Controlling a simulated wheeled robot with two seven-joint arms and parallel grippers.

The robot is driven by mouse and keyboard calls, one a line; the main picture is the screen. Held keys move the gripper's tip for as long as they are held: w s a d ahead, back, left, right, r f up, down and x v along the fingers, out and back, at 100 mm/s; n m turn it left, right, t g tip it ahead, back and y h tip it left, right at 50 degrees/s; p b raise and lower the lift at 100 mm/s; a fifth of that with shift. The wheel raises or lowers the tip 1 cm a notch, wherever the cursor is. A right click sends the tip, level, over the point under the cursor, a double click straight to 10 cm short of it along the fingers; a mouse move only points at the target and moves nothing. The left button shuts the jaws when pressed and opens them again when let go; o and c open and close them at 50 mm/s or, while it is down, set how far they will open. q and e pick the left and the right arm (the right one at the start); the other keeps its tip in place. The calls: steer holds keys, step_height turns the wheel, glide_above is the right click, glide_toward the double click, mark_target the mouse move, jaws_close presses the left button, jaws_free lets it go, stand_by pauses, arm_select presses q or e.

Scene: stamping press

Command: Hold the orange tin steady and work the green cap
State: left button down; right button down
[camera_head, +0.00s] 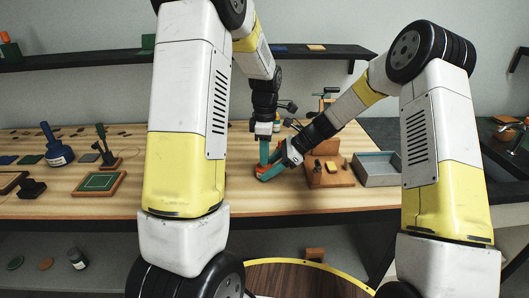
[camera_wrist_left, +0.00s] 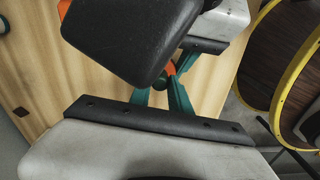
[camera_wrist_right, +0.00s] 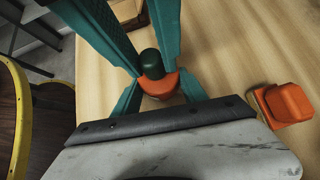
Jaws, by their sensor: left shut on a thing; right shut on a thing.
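The orange tin (camera_wrist_right: 158,86) stands on the wooden bench, with the dark green cap (camera_wrist_right: 151,62) on top, in the right wrist view. In the head view only a little orange shows among the teal fingers. My right gripper (camera_head: 266,174) reaches in low from the right and is shut on the tin. My left gripper (camera_head: 264,162) points down from above, shut with its fingertips at the cap; they largely hide the contact.
A separate orange piece (camera_wrist_right: 287,103) lies on the bench close by. A wooden fixture (camera_head: 328,174) and a grey tray (camera_head: 378,170) stand to the right.

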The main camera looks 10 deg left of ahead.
arm_select(q)
steer(key=shift+f, duration=0.6)
steer(key=c, duration=1.1)
jaws_free()
steer(key=shift+w+a, duration=0.1)
arm_select(e)
steer(key=shift+s, duration=0.1)
arm_select(q)
steer(key=shift+r, duration=0.1)
